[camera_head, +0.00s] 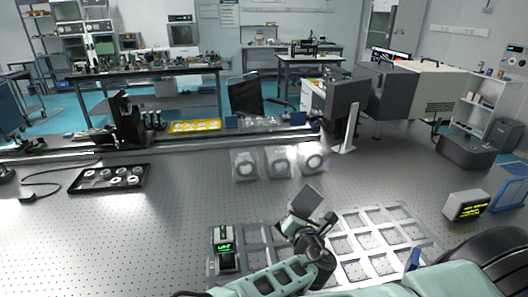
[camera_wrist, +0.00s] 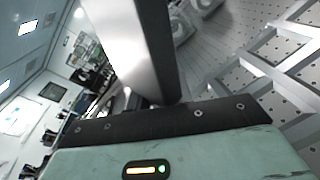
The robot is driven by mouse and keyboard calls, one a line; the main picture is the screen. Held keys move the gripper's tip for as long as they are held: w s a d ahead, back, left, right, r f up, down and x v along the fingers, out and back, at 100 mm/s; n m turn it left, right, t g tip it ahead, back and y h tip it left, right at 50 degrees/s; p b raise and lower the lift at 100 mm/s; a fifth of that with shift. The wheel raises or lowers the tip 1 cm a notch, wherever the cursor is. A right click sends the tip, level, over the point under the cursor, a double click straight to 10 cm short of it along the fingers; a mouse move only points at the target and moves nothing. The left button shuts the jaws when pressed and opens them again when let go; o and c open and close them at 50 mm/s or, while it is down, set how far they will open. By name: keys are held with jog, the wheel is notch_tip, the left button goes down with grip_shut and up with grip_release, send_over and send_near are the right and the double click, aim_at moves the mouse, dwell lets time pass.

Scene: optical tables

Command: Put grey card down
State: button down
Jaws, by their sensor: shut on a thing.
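The grey card (camera_head: 307,200) is a small flat grey square, held tilted above the optical table (camera_head: 185,215) in the head view. My gripper (camera_head: 297,222) is shut on its lower edge. In the wrist view the card (camera_wrist: 140,45) rises as a large grey plate from the dark jaw edge of my gripper (camera_wrist: 165,115). The fingertips are partly hidden by the card and the gripper body. The card is apart from the table, over the white grid frames.
White grid frames (camera_head: 343,245) lie below my gripper. A device with a green display (camera_head: 224,247) stands left. Several clear-wrapped ring parts (camera_head: 279,162) sit behind, a black tray (camera_head: 108,191) farther left. A yellow-text display box (camera_head: 466,206) is at right. Bare table lies left of centre.

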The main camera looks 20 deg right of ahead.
jog(key=n+t+y, duration=0.1)
jog(key=n, duration=0.2)
jog(key=s+n+t+y, duration=0.1)
jog(key=n+y, duration=0.1)
jog(key=n, duration=0.2)
jog(key=shift+y+b, duration=0.3)
jog(key=n+y, duration=0.1)
jog(key=s+n, duration=0.1)
jog(key=n, duration=0.1)
jog(key=shift+a+f+y, duration=0.1)
jog(key=shift+a+y, duration=0.1)
jog(key=shift+y, duration=0.2)
jog(key=s+f, duration=0.4)
jog(key=f, duration=0.1)
jog(key=shift+s+f, duration=0.15)
jog(key=shift+f, duration=0.05)
